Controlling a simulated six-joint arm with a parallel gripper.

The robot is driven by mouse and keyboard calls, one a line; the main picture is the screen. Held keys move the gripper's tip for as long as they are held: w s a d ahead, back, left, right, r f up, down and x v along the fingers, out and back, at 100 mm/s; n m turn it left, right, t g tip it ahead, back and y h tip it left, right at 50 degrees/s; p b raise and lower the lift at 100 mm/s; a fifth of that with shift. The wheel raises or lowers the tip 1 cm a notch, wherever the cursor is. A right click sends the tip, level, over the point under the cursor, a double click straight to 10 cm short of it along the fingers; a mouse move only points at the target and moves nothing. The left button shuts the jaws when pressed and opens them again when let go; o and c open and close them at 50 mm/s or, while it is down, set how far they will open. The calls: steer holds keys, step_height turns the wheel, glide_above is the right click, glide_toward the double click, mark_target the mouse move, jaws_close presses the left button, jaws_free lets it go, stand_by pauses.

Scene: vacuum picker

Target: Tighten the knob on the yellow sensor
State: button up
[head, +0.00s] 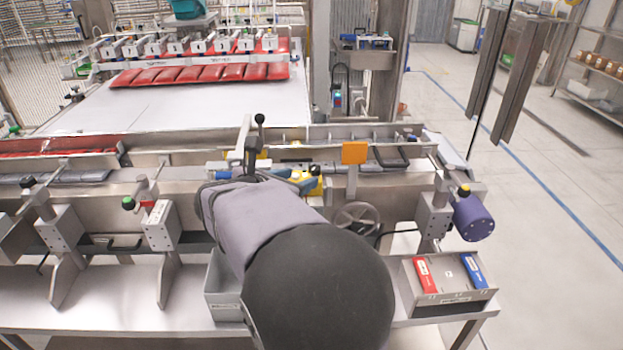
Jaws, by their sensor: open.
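A yellow part (315,183) with black pieces on it shows just right of my arm's wrist, on the machine's front rail. It may be the yellow sensor, but it is partly covered and I cannot make out its knob. My arm reaches forward over the rail, with its wrist close beside this part in the picture. Small blue pieces (301,182) show beside the yellow part. I cannot tell what they belong to.
An upright black-knobbed lever (260,120) stands behind my wrist. An orange plate (354,153) and a handwheel (356,217) are to the right. A purple cylinder (473,217) is farther right, above a grey tray (446,298) with red and blue items. Brackets crowd the left front.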

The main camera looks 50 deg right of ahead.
mark_target(314, 168)
steer(key=shift+n, duration=0.3)
steer(key=shift+d+r+x, duration=0.1)
steer(key=shift+r+x, duration=0.1)
steer(key=shift+x, duration=1.1)
steer(key=shift+d+r+x, duration=0.1)
steer(key=shift+r+x, duration=0.15)
steer(key=shift+x, duration=1)
steer(key=shift+d+r+x, duration=0.1)
steer(key=shift+r+x, duration=0.1)
steer(key=shift+x, duration=1.1)
steer(key=shift+w, duration=0.1)
steer(key=shift+c, duration=0.3)
steer(key=shift+a, duration=0.1)
steer(key=c, duration=1)
